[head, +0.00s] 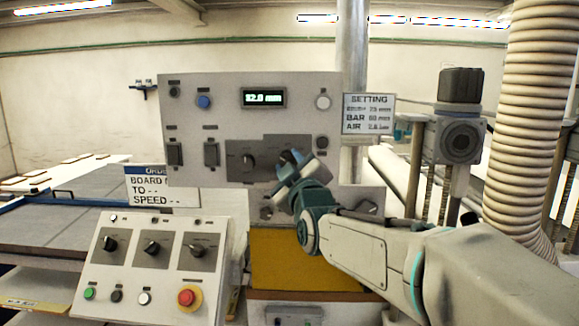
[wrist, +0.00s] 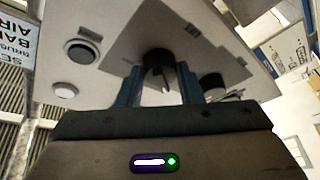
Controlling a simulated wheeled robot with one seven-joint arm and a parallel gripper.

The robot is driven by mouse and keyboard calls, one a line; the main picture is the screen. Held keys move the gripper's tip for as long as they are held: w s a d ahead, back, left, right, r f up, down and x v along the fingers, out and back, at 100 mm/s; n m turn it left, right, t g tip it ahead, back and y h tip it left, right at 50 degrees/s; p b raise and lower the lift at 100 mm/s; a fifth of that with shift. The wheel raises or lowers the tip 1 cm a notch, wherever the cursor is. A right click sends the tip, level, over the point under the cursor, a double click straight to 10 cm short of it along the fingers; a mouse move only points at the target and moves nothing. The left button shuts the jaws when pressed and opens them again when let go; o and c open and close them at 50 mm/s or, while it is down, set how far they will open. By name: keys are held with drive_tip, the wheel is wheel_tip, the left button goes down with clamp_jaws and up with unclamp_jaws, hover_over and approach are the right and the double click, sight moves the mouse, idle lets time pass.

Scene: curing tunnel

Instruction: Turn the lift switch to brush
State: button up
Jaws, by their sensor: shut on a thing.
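My gripper (head: 290,165) is at the right-hand end of a dark grey plate on the upright control panel. In the wrist view its two blue-grey fingers (wrist: 160,88) are shut on a black rotary switch (wrist: 157,66), one finger on each side of the knob. In the head view my gripper hides most of this switch. A second black rotary switch (head: 248,160) is on the same plate, to the left; it also shows in the wrist view (wrist: 212,86). The labels by these switches are too small to read, so I cannot tell which position is brush.
The panel (head: 215,90) has a lit display (head: 264,98), a blue button (head: 204,102) and a white button (head: 323,101). A setting sign (head: 368,114) is at its right. A sloping console (head: 150,270) with several knobs and a red stop button (head: 187,298) stands below left.

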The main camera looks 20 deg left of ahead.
drive_tip(key=o, duration=1)
drive_tip(key=b+v, duration=0.3)
drive_tip(key=v, duration=1.1)
drive_tip(key=shift+w+f, duration=0.1)
drive_tip(key=shift+f, duration=0.05)
